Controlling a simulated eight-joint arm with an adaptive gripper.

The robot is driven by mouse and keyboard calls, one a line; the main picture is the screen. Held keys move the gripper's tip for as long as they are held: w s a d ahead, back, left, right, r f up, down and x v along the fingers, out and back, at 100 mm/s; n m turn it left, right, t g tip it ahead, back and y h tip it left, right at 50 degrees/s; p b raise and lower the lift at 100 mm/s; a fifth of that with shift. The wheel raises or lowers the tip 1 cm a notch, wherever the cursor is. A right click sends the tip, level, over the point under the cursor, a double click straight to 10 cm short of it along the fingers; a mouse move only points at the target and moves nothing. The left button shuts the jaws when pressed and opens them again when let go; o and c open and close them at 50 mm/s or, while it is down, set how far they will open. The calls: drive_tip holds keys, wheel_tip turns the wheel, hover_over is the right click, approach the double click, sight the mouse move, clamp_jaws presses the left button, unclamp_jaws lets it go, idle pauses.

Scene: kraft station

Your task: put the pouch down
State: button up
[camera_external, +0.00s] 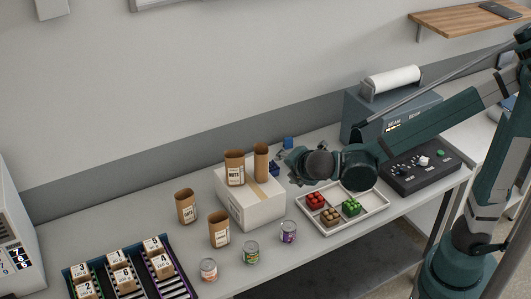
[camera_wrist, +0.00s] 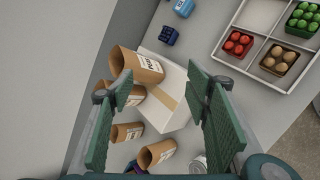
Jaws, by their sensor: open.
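Two open-topped brown kraft pouches stand upright on a white box (camera_external: 253,208): one with a white label (camera_external: 235,170) and one beside it to the right (camera_external: 261,160). Two more labelled pouches stand on the table, one left of the box (camera_external: 186,207) and one in front of it (camera_external: 219,230). My gripper (camera_external: 290,162) is just right of the pouches on the box, apart from them. In the wrist view its fingers (camera_wrist: 165,95) are spread wide with nothing held. The nearest pouch (camera_wrist: 140,65) shows by the left finger; the box (camera_wrist: 172,85) lies between the fingers.
A white divided tray (camera_external: 364,214) with red, green and brown produce is right of the box. Several cans (camera_external: 250,253) stand along the front edge. A rack of numbered cartons (camera_external: 122,277) is at front left.

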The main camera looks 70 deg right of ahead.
drive_tip(key=s+a+m+y, duration=0.2)
drive_tip(key=s+a+m, duration=0.1)
drive_tip(key=s, duration=0.4)
drive_tip(key=s+a+f+m+t+y, duration=0.1)
drive_tip(key=s+a+m+y, duration=0.2)
drive_tip(key=s+m, duration=0.3)
drive_tip(key=s+a+m+y, duration=0.2)
drive_tip(key=s+m+y, duration=0.1)
drive_tip(key=s, duration=0.6)
drive_tip(key=shift+s+a+f+m+t, duration=0.3)
drive_tip(key=shift+s+a+f+m, duration=0.1)
drive_tip(key=shift+m, duration=0.3)
drive_tip(key=shift+o, duration=0.6)
